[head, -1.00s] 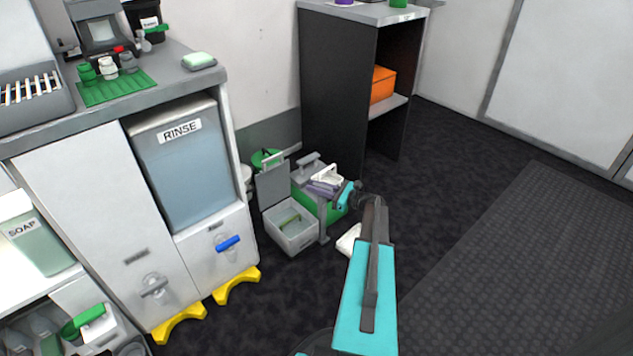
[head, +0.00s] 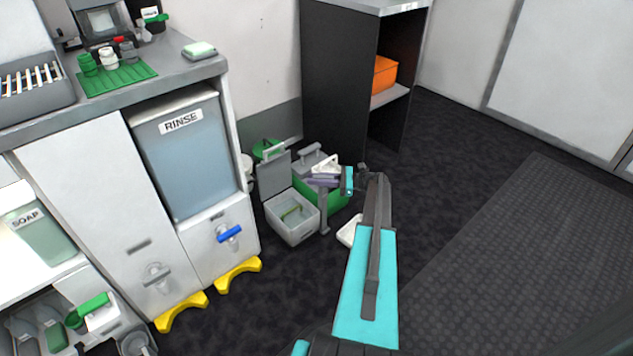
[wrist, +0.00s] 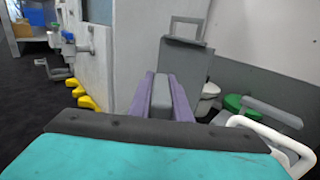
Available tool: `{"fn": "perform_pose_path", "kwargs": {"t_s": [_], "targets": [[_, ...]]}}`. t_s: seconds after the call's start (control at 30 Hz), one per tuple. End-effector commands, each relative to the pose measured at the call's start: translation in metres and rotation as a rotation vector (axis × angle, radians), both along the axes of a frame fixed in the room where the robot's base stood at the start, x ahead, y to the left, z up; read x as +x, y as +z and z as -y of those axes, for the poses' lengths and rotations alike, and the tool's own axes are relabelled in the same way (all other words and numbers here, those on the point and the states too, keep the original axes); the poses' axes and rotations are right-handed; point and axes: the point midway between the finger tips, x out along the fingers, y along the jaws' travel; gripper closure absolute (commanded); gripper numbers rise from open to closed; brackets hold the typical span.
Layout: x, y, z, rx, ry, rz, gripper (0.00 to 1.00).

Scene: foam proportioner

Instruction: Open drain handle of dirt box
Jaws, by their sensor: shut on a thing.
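A light grey box (head: 291,229) stands on the floor with its lid (head: 275,174) raised; a green bar lies inside. A green box (head: 337,207) stands close behind it on the right. Which one is the dirt box I cannot tell for sure. A grey upright bar (head: 324,215) stands between them, below my gripper. My gripper (head: 322,181) has purple fingers above these boxes. In the wrist view my gripper (wrist: 160,90) is shut on a grey piece between its fingers. This seems to be the top of the bar, but the join is hard to see.
The rinse cabinet (head: 215,246) with a blue tap (head: 229,234) is left of the boxes. A dark shelf unit (head: 338,80) stands behind. A white tray (head: 348,232) lies on the floor. The dark floor to the right is clear.

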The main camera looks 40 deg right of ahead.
Motion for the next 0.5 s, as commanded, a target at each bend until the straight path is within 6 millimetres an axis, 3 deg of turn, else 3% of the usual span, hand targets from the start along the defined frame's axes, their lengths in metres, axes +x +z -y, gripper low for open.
{"fn": "perform_pose_path", "kwargs": {"t_s": [0.5], "targets": [[-0.0025,-0.0054,-0.0022,-0.002,0.111,-0.001,1.00]]}}
